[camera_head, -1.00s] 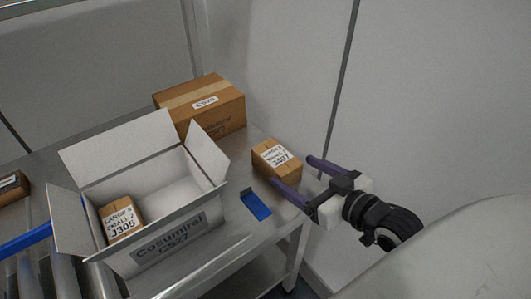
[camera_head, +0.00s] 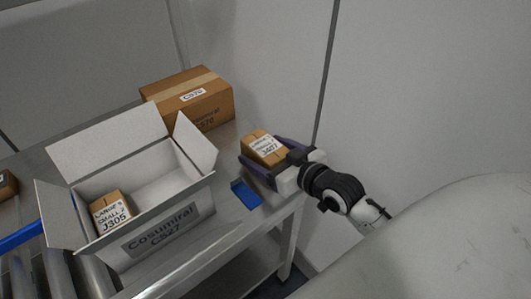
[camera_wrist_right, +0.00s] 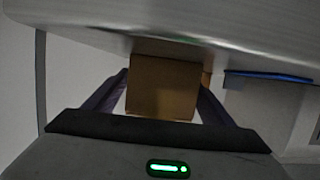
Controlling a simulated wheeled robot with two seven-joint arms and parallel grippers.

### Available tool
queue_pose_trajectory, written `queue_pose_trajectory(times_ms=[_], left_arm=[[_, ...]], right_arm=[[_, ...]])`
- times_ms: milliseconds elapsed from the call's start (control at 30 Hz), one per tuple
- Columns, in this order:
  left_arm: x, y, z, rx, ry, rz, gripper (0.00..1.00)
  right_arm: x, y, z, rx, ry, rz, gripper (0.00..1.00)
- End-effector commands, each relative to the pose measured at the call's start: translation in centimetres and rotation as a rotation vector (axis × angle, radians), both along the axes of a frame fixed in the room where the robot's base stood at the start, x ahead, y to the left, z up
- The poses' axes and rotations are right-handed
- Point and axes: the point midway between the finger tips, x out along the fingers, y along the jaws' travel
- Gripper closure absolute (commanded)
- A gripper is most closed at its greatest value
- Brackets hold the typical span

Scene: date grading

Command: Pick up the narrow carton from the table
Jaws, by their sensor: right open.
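The narrow carton (camera_head: 263,146) is a small brown box with a white label reading J407. It stands on the metal table near the right edge. My right gripper (camera_head: 264,161) is open, with its purple fingers on either side of the carton. In the right wrist view the carton (camera_wrist_right: 163,88) shows between the two fingers (camera_wrist_right: 160,98). I cannot tell whether the fingers touch it. My left gripper is not in view.
An open white box (camera_head: 162,229) marked C527 stands on the table and holds a small carton (camera_head: 111,211) marked J305. A larger closed brown box (camera_head: 188,98) is behind. A blue piece (camera_head: 246,194) lies near the table's front edge. A wall is at the right.

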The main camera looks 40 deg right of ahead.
Motion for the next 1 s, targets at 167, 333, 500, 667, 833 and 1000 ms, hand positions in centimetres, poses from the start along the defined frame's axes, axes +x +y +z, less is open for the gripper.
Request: queue_pose_trajectory(times_ms=[167, 333, 500, 667, 833, 1000], left_arm=[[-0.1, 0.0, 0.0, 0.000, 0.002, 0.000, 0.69], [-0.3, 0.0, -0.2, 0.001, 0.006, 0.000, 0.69], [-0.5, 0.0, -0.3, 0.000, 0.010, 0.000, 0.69], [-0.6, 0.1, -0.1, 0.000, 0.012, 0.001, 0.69], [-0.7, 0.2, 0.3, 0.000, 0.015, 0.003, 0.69], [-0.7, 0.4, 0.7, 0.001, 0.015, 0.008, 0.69]], right_arm=[[0.0, 0.0, 0.0, 0.000, 0.000, 0.000, 0.44], [0.0, 0.0, 0.0, 0.000, 0.000, 0.000, 0.72], [0.0, 0.0, 0.2, 0.000, -0.003, 0.000, 0.74], [0.0, 0.0, 1.1, -0.001, -0.005, 0.000, 0.74], [0.1, 0.0, 4.4, -0.001, -0.009, 0.001, 0.74], [0.0, 0.0, 7.8, -0.001, -0.008, 0.001, 0.74]])
